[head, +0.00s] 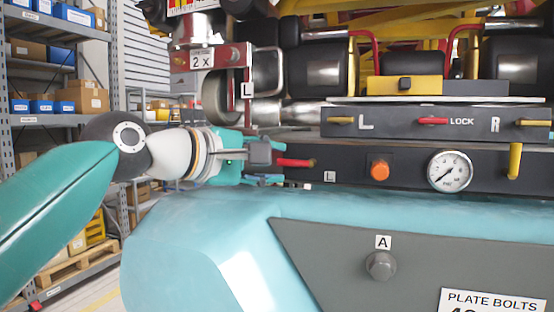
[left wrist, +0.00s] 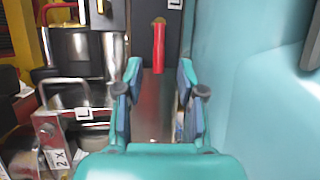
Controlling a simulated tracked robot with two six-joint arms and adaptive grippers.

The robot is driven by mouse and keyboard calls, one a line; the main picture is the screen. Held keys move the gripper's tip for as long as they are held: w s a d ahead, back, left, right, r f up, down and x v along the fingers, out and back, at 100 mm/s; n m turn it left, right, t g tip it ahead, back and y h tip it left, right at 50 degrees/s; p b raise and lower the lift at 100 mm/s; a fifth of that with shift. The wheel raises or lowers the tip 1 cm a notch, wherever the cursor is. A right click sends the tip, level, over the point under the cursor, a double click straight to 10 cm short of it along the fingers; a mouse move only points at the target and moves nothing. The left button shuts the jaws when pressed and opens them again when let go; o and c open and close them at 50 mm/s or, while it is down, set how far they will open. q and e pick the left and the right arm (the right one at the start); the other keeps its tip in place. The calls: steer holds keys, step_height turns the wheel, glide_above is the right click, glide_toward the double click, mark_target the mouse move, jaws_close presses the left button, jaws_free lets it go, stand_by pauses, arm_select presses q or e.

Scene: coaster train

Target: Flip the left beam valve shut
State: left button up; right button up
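The left beam valve is a red lever (head: 296,162) on the dark beam panel, above a small white "L" label. It lies nearly level in the head view, its free end pointing left toward my gripper. In the left wrist view the red lever (left wrist: 158,48) stands straight ahead, its free end close to the gap between the fingertips. My left gripper (head: 272,166) is teal and open; its spread fingers also show in the left wrist view (left wrist: 159,72). I cannot tell whether the lever tip is inside the gap. My right gripper is not in view.
On the same panel are an orange button (head: 380,171), a round gauge (head: 450,170) and a yellow lever (head: 515,161) hanging down. Above is a red LOCK handle (head: 433,121). A light blue body (head: 190,240) lies close below the gripper. A red bracket marked "2 X" (head: 203,58) is above.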

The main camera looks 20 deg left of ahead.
mark_target(296, 162)
arm_select(q)
steer(key=shift+x, duration=1.3)
jaws_close()
